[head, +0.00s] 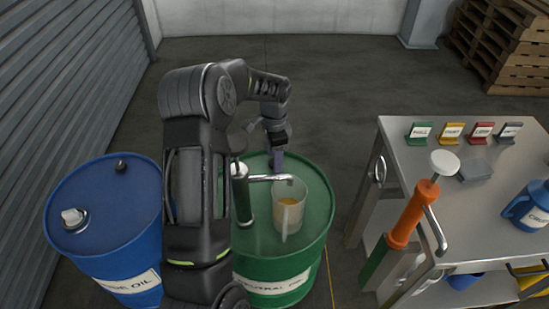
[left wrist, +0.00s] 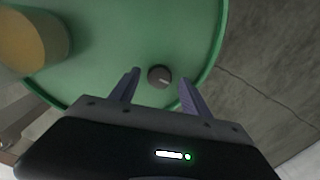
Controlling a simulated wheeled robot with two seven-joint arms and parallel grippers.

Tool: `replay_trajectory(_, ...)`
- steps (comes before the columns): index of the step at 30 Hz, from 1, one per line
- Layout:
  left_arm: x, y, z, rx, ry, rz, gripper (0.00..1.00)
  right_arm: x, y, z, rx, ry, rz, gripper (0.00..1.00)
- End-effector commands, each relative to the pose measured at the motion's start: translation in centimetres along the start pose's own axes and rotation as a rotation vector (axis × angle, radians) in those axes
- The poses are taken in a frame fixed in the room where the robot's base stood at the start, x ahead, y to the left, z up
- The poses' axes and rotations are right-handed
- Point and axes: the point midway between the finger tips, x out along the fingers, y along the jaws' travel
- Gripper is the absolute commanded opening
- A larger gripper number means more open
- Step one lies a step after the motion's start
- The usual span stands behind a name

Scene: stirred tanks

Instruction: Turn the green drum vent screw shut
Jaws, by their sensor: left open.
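The green drum (head: 312,238) stands in the middle of the head view, partly hidden behind my left arm. Its green top (left wrist: 110,55) fills much of the left wrist view. The vent screw (left wrist: 159,76) is a small dark round knob with a pale mark, close to the drum's rim. In the left wrist view, my left gripper (left wrist: 158,92) is open, with one finger on each side of the screw and nothing held. In the head view, my left gripper (head: 277,160) points down over the far part of the drum top and hides the screw. My right gripper is not in view.
A clear jug (head: 289,212) with amber liquid stands on the drum top beside a pump with a spout (head: 270,178). A blue drum (head: 105,215) stands left. A metal table (head: 410,165) with an orange hand pump (head: 414,215) in front is right.

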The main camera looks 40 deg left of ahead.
Motion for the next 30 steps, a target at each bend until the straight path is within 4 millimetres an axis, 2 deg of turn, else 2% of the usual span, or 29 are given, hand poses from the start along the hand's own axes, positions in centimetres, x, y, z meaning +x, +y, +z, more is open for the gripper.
replay_trajectory(9,-5.0,-0.1,-0.1,0.001,0.002,-0.003,0.55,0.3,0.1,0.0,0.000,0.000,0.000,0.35)
replay_trajectory(13,-6.5,0.0,0.0,0.001,0.001,-0.002,0.55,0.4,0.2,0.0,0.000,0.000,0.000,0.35)
replay_trajectory(30,-7.0,0.0,0.0,0.001,0.000,0.000,0.55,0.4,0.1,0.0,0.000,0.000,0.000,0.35)
